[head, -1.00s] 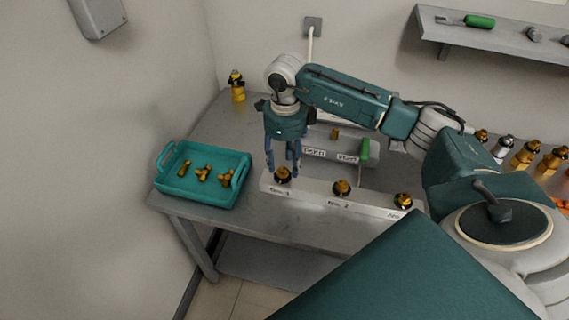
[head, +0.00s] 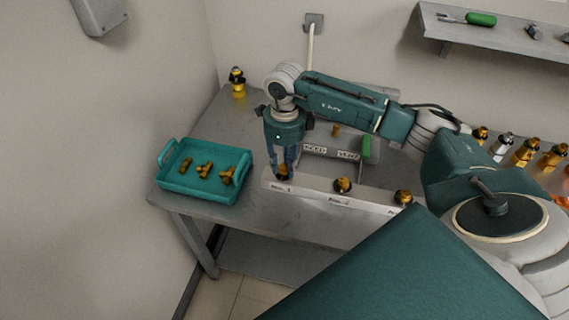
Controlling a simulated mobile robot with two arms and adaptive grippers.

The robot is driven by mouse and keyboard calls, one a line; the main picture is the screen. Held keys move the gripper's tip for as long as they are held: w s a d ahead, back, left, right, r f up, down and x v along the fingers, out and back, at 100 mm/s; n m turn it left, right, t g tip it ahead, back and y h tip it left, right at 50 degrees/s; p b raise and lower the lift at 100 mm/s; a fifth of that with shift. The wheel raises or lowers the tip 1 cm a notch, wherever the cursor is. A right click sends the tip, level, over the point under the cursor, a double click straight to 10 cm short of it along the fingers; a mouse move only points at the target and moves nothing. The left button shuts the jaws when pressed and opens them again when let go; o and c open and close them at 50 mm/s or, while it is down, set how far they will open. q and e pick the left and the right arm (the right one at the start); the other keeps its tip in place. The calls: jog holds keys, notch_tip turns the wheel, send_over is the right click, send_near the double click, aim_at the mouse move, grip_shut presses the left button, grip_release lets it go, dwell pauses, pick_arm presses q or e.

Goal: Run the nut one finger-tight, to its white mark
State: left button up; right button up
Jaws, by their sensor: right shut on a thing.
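Three brass nuts on dark fittings stand in a row on a pale labelled block (head: 312,195) on the grey table. My right gripper (head: 284,174) points down at the block's left end, shut on the nut one (head: 284,170). The fingers hide most of that nut, and its white mark cannot be made out. A second brass nut (head: 343,185) is at the block's middle and a third (head: 403,197) at its right end. My left gripper is not in view.
A teal tray (head: 170,183) with three brass fittings stands at the table's left. A brass and black fitting (head: 237,83) stands at the back left corner. Behind the block is a grey unit with a green part (head: 367,149). Several bottle-like fittings stand at the right.

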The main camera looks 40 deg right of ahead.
jog(key=shift+d+m, duration=0.2)
jog(key=shift+m, duration=0.4)
jog(key=shift+m+b, duration=0.45)
jog(key=shift+m, duration=0.25)
jog(key=m+b, duration=0.1)
jog(key=m, duration=0.2)
jog(key=shift+s+m, duration=0.1)
jog(key=shift+m, duration=0.3)
jog(key=m, duration=0.5)
jog(key=shift+a+b, duration=0.15)
jog(key=shift+b, duration=0.2)
jog(key=m, duration=0.6)
jog(key=shift+a+m, duration=0.2)
jog(key=shift+m, duration=0.1)
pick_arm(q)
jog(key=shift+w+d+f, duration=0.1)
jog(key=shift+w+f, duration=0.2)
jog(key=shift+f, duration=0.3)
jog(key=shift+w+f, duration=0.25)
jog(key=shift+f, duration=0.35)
pick_arm(e)
jog(key=m, duration=0.5)
jog(key=shift+w+a, duration=0.1)
jog(key=shift+w, duration=0.1)
grip_shut()
jog(key=shift+m, duration=0.3)
jog(key=shift+a, duration=0.1)
